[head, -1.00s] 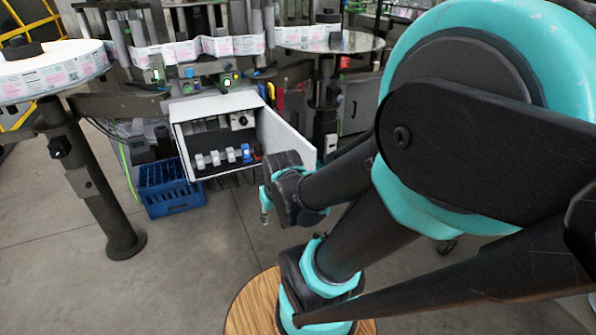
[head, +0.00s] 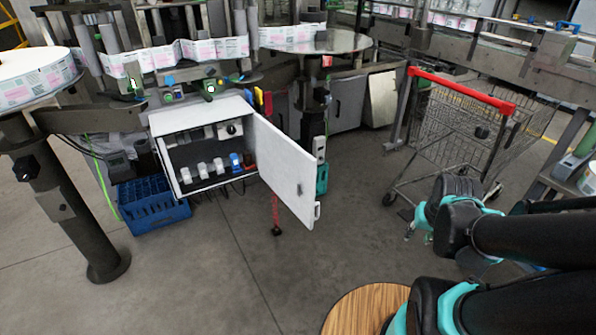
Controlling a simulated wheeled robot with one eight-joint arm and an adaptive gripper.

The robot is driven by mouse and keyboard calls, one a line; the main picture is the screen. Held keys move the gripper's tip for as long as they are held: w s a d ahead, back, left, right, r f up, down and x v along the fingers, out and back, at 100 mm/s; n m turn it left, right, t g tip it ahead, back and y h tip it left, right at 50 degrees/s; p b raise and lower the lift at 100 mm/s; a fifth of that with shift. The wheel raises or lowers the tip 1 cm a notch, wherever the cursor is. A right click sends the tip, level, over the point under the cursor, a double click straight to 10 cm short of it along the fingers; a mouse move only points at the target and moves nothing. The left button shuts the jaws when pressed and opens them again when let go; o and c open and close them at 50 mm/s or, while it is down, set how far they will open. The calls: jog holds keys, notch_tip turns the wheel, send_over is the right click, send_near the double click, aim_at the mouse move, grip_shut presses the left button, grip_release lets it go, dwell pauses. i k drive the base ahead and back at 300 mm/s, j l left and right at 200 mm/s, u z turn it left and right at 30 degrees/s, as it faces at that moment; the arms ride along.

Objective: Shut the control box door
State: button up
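The control box (head: 200,120) is a white open-fronted box under the labeller. Inside it show several light switches or breakers, one blue one and a dark dial. Its white door (head: 285,168) hangs open, hinged on the box's right side and swung out towards me. A small handle or latch sits at the door's outer edge. My gripper (head: 414,236) is to the right of the door, well apart from it over the floor. It is small and partly hidden by my wrist, so I cannot tell whether its fingers are open.
A blue crate (head: 150,207) stands on the floor left of the box. A shopping cart (head: 460,125) with a red handle stands at the right. A post with a round table (head: 318,42) rises behind the door. The floor in front of the door is clear.

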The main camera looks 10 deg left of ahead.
aim_at(283, 165)
jog(key=i+l+z, duration=0.3)
jog(key=i+l, duration=0.4)
jog(key=i, duration=0.15)
jog(key=i+l+u, duration=0.1)
jog(key=i+u, duration=0.25)
jog(key=i+l+u, duration=0.15)
jog(key=i+u, duration=0.2)
jog(key=u, duration=0.4)
jog(key=i+u, duration=0.15)
jog(key=u, duration=0.25)
jog(key=l+u, duration=0.1)
jog(key=u, duration=0.3)
jog(key=l+u, duration=0.1)
jog(key=u, duration=0.3)
jog(key=i+l+u, duration=0.1)
jog(key=u, duration=0.3)
jog(key=k+l+z, duration=0.15)
jog(key=k, duration=0.25)
jog(key=k+l+z, duration=0.15)
jog(key=k, duration=0.2)
